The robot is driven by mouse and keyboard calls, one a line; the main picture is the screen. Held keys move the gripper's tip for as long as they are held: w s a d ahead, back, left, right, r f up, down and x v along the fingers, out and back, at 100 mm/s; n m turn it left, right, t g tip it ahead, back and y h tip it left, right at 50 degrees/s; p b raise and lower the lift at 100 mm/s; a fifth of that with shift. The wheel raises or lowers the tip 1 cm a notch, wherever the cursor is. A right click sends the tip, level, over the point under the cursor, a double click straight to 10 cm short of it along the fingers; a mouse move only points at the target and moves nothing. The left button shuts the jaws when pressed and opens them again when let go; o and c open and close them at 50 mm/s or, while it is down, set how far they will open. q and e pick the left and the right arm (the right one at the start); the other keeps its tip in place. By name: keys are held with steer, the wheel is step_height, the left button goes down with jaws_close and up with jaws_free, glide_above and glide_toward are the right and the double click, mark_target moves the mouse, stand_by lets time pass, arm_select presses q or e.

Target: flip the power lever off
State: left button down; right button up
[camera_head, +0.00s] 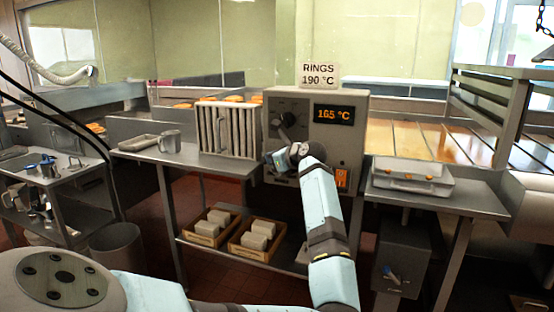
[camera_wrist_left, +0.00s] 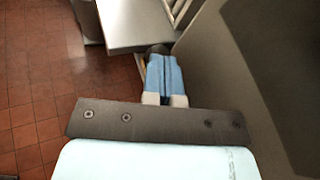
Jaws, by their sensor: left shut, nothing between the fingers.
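A grey control box (camera_head: 356,135) stands on the counter with an orange display (camera_head: 334,113) reading 165 °C. A dark dial with a grey handle (camera_head: 287,119) is on its upper left face. A lit orange switch (camera_head: 341,179) is at its lower right. A grey box (camera_head: 403,262) below the right counter has a small pale handle (camera_head: 391,277). I cannot tell which part is the power lever. My left gripper (camera_head: 274,159) is at the control box's lower front, partly hidden by its wrist. In the left wrist view its blue fingers (camera_wrist_left: 164,75) are shut and empty, beside a grey panel (camera_wrist_left: 240,60).
A wire rack (camera_head: 228,128) stands left of the control box, with a metal cup (camera_head: 170,141) farther left. A white tray (camera_head: 411,182) sits on the right counter. Wooden crates (camera_head: 254,239) lie on the lower shelf. A sign (camera_head: 318,75) reads RINGS 190 °C.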

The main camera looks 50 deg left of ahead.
arm_select(q)
steer(key=shift+s+a, duration=0.1)
arm_select(e)
steer(key=shift+w+d+r, duration=0.1)
steer(key=shift+r, duration=0.15)
stand_by(0.3)
arm_select(q)
steer(key=p+v, duration=0.1)
steer(key=v, duration=1.3)
arm_select(e)
steer(key=f, duration=0.1)
steer(key=s+d+f+g+h, duration=0.1)
steer(key=shift+s+f, duration=0.2)
steer(key=shift+f, duration=0.2)
steer(key=shift+w+d+r, duration=0.1)
steer(key=shift+d+r, duration=0.1)
